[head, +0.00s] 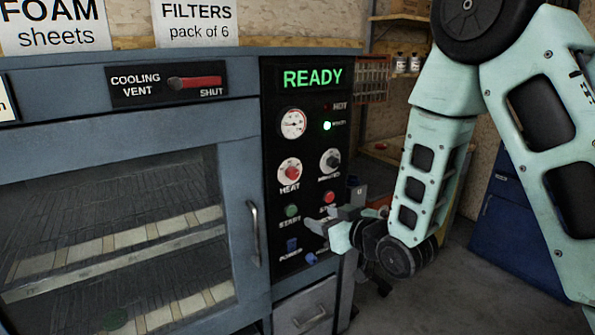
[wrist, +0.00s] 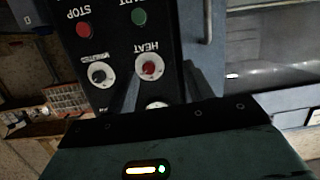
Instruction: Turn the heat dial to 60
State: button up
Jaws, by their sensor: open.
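The heat dial (head: 289,172) is a red knob on a white disc, labelled HEAT, on the black control panel (head: 270,115) of a blue-grey oven. It also shows in the wrist view (wrist: 149,66), where the picture is upside down. My gripper (head: 325,222) is open and empty in front of the lower panel, below and right of the dial in the head view. In the wrist view its dark fingers (wrist: 160,78) appear on either side of the dial's line of sight. I cannot tell contact. The dial's scale marks are too small to read.
The minutes dial (head: 330,161) is right of the heat dial. The green start button (head: 292,211) and red stop button (head: 329,197) sit below. A gauge (head: 292,123) and a READY display (head: 312,78) are above. The oven door handle (head: 254,232) projects just left of the panel.

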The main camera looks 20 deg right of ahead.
jog(key=d+r+t, duration=0.2)
jog(key=d+t, duration=0.1)
jog(key=p, duration=0.7)
send_near(295, 175)
jog(key=x, duration=0.8)
jog(key=shift+w+a, duration=0.1)
jog(key=shift+w, duration=0.2)
jog(key=shift+c, duration=0.3)
jog(key=c, duration=0.9)
